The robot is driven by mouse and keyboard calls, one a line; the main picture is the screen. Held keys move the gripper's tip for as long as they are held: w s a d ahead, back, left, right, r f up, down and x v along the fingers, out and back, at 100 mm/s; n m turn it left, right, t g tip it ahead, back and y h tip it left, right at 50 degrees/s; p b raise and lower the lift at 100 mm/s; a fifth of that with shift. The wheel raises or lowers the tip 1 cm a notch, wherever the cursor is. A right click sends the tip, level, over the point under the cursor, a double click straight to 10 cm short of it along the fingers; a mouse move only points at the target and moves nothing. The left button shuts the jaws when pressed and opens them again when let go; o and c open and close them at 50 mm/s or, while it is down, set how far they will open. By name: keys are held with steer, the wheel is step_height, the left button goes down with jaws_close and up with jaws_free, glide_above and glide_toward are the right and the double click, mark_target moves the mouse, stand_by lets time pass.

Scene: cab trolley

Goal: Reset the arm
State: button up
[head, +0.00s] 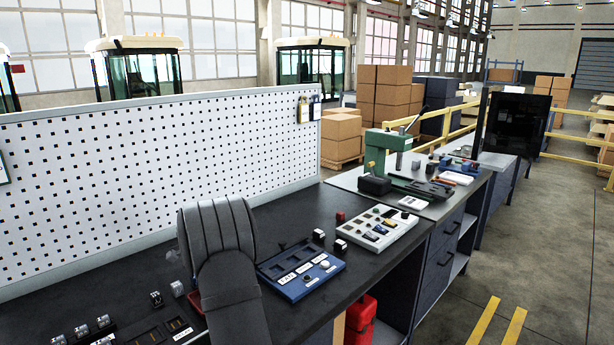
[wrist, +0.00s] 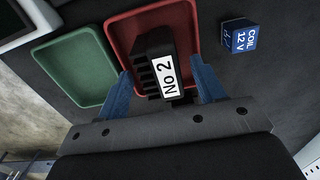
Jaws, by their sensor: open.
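My gripper (wrist: 161,72) is open in the wrist view, with its two blue fingers spread apart. A black slotted block (wrist: 152,48) with a white "No 2" label shows between the fingers, with gaps on both sides. The block is in or over a red tray (wrist: 119,30); its height against the fingertips I cannot tell. In the head view my dark arm bends down over the workbench (head: 278,222) and hides the gripper and the block.
A green tray (wrist: 75,65) lies left of the red one, and a blue "COIL 12 V" cube (wrist: 240,39) lies right. In the head view a blue tray (head: 303,286) and a pale tray (head: 402,228) stand right of my arm. A white pegboard (head: 150,160) rises behind the bench.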

step_height(320, 180, up, 9)
steer(key=shift+f, duration=0.5)
step_height(320, 180, down, 11)
steer(key=shift+r, duration=0.1)
step_height(320, 180, up, 4)
steer(key=s+d+r, duration=0.1)
steer(key=d+r, duration=0.6)
steer(key=d, duration=0.4)
steer(key=s+a, duration=1.3)
steer(key=s, duration=0.1)
steer(key=a+f, duration=0.2)
steer(key=a, duration=0.1)
steer(key=s+a+f, duration=0.1)
steer(key=a+f, duration=0.1)
steer(key=a, duration=0.2)
steer(key=a+f, duration=0.2)
steer(key=a, duration=0.1)
steer(key=shift+s+a, duration=0.4)
steer(key=shift+a+f, duration=0.25)
steer(key=shift+f, duration=0.45)
